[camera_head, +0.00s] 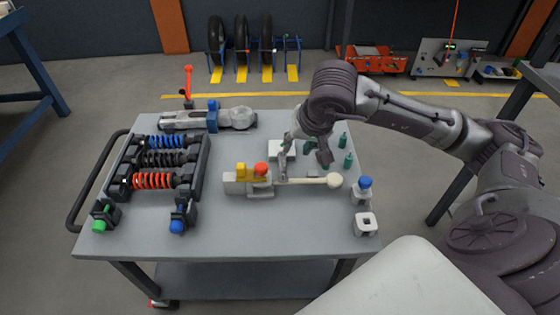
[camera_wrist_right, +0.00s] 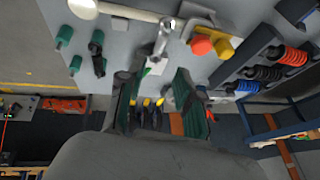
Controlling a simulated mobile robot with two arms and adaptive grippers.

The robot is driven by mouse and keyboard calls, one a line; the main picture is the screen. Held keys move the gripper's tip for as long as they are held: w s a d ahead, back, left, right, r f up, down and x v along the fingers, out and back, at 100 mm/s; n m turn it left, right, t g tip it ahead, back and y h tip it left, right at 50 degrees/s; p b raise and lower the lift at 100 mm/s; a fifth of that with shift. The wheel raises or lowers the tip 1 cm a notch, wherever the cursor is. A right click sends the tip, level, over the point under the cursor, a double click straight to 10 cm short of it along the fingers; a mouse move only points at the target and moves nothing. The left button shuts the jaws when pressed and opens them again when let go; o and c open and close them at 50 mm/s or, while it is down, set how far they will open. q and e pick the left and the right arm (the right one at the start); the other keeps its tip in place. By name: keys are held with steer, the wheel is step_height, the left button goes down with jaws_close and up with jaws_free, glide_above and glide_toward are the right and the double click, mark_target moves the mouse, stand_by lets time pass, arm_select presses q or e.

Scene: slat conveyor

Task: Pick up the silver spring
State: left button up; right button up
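No coil that I can clearly call a silver spring shows. A small silver metal piece (camera_head: 283,165) with a rounded end lies near the middle of the grey table, by the mallet's handle. In the right wrist view the silver piece (camera_wrist_right: 162,40) is just beyond my fingertips; I cannot tell whether it is a spring. The rack (camera_head: 205,160) on the left holds blue, black and red springs. My right gripper (camera_head: 307,152) is over the table beside the silver piece, fingers pointing down. In the wrist view the right gripper (camera_wrist_right: 160,78) is open with nothing between its fingers.
A mallet (camera_head: 333,181) with a pale head lies near a grey clamp block with yellow and red parts (camera_head: 260,172). A white block (camera_head: 275,152) is behind the silver piece. A blue-capped bottle (camera_head: 363,190) and teal bottles (camera_head: 342,141) stand at right.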

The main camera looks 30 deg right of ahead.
glide_above(284, 167)
steer(key=s, duration=0.3)
steer(key=f, duration=0.5)
steer(key=f+b, duration=0.1)
steer(key=f, duration=0.1)
steer(key=shift+w+f, duration=0.25)
steer(key=shift+f, duration=0.15)
steer(key=x, duration=0.4)
steer(key=shift+w+a+f, duration=0.15)
steer(key=shift+f, duration=0.05)
steer(key=shift+w+f, duration=0.1)
steer(key=shift+f, duration=0.1)
arm_select(q)
steer(key=r, duration=0.2)
steer(key=w+r, duration=0.1)
steer(key=r, duration=0.2)
arm_select(e)
jaws_close()
